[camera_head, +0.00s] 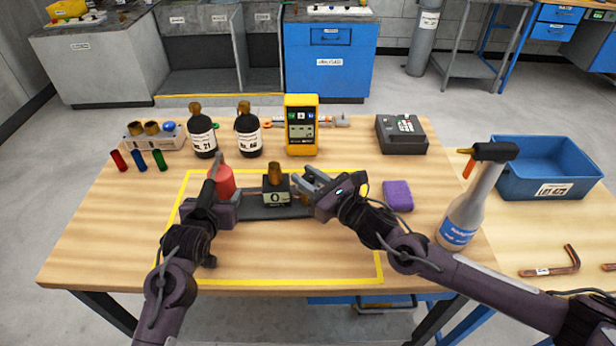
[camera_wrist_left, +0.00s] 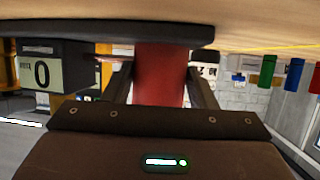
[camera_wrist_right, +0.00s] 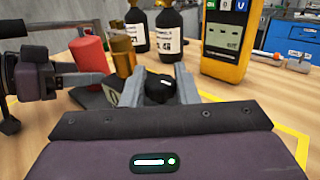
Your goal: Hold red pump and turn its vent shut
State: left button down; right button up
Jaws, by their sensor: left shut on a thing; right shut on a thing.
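The red pump (camera_head: 222,181) stands upright on a dark base plate (camera_head: 262,212) with a dark block (camera_head: 276,196) marked 0 and topped by a brass cylinder (camera_head: 274,173). My left gripper (camera_head: 220,192) is shut on the red pump; the left wrist view shows the red body (camera_wrist_left: 160,75) between its two fingers. My right gripper (camera_head: 306,184) is at the block's right side. In the right wrist view it is shut on a black knob (camera_wrist_right: 159,88), which looks like the vent. The knob is hidden in the head view.
Black bottles (camera_head: 202,136), a yellow meter (camera_head: 301,128) and a rack (camera_head: 154,138) stand behind. A purple sponge (camera_head: 398,195), a spray bottle (camera_head: 470,205) and a blue bin (camera_head: 545,170) are at right. The front area inside the yellow outline (camera_head: 280,281) is clear.

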jog(key=shift+a+m+t+h, duration=0.1)
jog(key=shift+m+t+h, duration=1.15)
jog(key=shift+h, duration=0.35)
jog(key=shift+m+t+h, duration=0.75)
jog(key=shift+m+h, duration=0.8)
jog(key=shift+h, duration=0.95)
jog(key=o, duration=0.9)
jog(key=shift+o, duration=0.2)
jog(key=v, duration=1.2)
jog(key=shift+f, duration=0.15)
